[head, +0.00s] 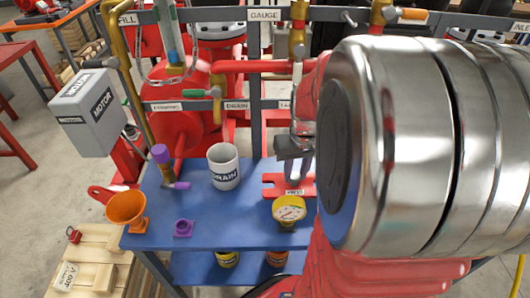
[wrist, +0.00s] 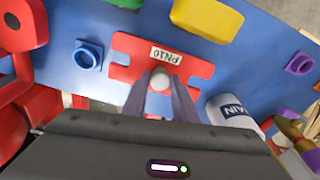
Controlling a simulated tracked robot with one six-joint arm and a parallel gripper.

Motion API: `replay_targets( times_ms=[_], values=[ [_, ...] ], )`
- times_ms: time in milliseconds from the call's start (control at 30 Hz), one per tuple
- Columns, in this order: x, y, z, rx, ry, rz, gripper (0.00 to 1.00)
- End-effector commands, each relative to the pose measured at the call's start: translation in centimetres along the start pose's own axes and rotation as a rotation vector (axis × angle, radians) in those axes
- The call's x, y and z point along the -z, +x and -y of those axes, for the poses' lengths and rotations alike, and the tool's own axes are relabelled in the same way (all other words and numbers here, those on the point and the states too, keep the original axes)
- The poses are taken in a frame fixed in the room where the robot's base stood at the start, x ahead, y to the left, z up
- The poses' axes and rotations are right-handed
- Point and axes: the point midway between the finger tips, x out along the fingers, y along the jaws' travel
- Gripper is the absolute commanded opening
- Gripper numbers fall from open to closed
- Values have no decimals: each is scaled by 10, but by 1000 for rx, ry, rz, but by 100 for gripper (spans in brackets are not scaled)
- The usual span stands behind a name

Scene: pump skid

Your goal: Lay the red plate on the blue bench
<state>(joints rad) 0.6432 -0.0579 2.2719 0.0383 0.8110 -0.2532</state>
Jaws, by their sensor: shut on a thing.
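The red plate (head: 270,187) is a flat slotted piece with a white PN10 label. It lies low over the blue bench (head: 225,228), right of the middle in the head view; I cannot tell whether it touches. The plate fills the centre of the wrist view (wrist: 125,74). My gripper (head: 296,176) is above the plate, with its two fingers (wrist: 160,84) closed around a pale round knob on the plate. My arm hides the bench's right side in the head view.
A white DRAIN mug (head: 224,168) stands left of the plate, and a yellow gauge (head: 289,209) stands just in front. A purple ring (head: 183,228), an orange funnel (head: 126,209) and a blue ring (wrist: 88,55) are nearby. Pipes and a labelled rail (head: 254,70) rise behind.

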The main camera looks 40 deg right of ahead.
Motion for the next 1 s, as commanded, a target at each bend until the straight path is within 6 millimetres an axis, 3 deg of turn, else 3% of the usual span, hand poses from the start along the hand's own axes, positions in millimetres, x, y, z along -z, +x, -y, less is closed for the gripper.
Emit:
replay_targets(
  times_ms=[133,467,800,1000],
  values=[
    [-1,12,0,0,0,-2,0],
    [-1,13,-1,-1,1,-2,0],
    [-5,47,-1,0,2,-1,0],
    [-5,49,-1,-1,2,-3,0]
  ],
)
